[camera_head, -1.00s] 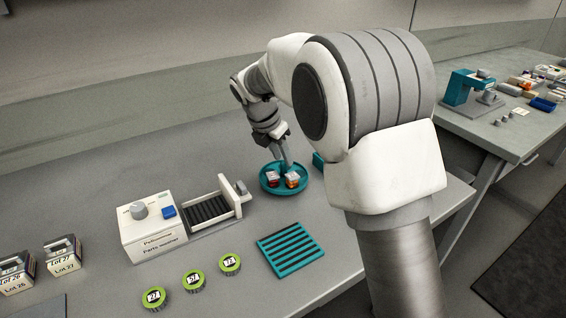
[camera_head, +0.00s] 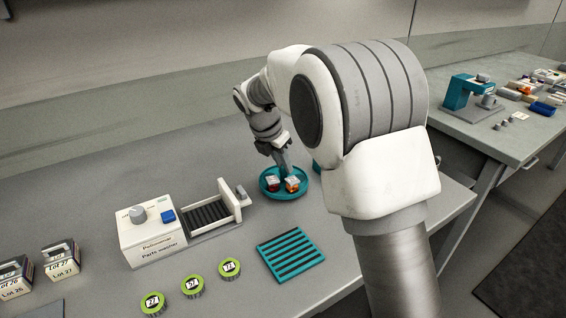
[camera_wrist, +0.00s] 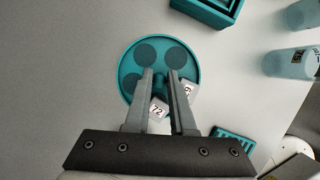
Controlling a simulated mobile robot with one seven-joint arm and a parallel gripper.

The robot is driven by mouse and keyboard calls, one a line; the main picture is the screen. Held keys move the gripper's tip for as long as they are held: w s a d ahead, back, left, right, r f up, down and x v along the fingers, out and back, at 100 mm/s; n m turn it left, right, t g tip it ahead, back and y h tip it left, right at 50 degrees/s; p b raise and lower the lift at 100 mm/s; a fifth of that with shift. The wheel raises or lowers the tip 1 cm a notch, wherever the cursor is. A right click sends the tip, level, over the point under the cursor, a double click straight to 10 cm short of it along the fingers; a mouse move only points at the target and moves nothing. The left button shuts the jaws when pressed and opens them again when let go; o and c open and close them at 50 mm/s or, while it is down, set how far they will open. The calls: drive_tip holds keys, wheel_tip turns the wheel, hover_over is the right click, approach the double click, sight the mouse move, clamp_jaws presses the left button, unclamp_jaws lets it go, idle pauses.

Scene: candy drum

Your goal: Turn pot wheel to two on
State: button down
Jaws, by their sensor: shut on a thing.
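The pot wheel is a round teal dish (camera_head: 284,194) on the bench in the head view. It fills the upper middle of the wrist view (camera_wrist: 124,70), where several dark round seats show empty. Two small pots with white tops sit on its near side: a red one (camera_head: 272,183) and an orange one (camera_head: 292,185). In the wrist view one top (camera_wrist: 158,109) reads 72; the other (camera_wrist: 189,90) is partly behind a finger. My gripper (camera_wrist: 161,75) points down over the wheel's middle, its fingers closed on the small teal central hub (camera_wrist: 160,78).
A parts washer (camera_head: 150,240) with an open drawer stands left of the wheel. A teal slotted rack (camera_head: 290,254) and green-ringed round pots (camera_head: 230,268) lie in front. In the wrist view a teal box (camera_wrist: 208,12) and clear cups (camera_wrist: 291,62) stand right.

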drive_tip(key=shift+r+m+p, duration=0.15)
drive_tip(key=shift+m+p, duration=0.45)
drive_tip(key=shift+p, duration=0.45)
drive_tip(key=shift+m+g+h+p, duration=0.3)
drive_tip(key=shift+m+g+p, duration=0.1)
drive_tip(key=shift+p, duration=0.3)
drive_tip(key=m+g+p, duration=0.1)
drive_tip(key=m+p, duration=0.3)
drive_tip(key=p, duration=0.2)
drive_tip(key=shift+a+m+h, duration=0.1)
drive_tip(key=shift+m+h, duration=0.3)
drive_tip(key=shift+m+g+p, duration=1)
drive_tip(key=shift+m+p, duration=0.85)
drive_tip(key=shift+m, duration=0.05)
drive_tip(key=shift+w+m+g+p, duration=0.1)
drive_tip(key=shift+m+g+p, duration=0.4)
drive_tip(key=shift+m+p, duration=0.7)
drive_tip(key=shift+f+m, duration=0.2)
drive_tip(key=shift+m, duration=0.5)
drive_tip(key=c, duration=1)
unclamp_jaws()
drive_tip(key=shift+c, duration=0.2)
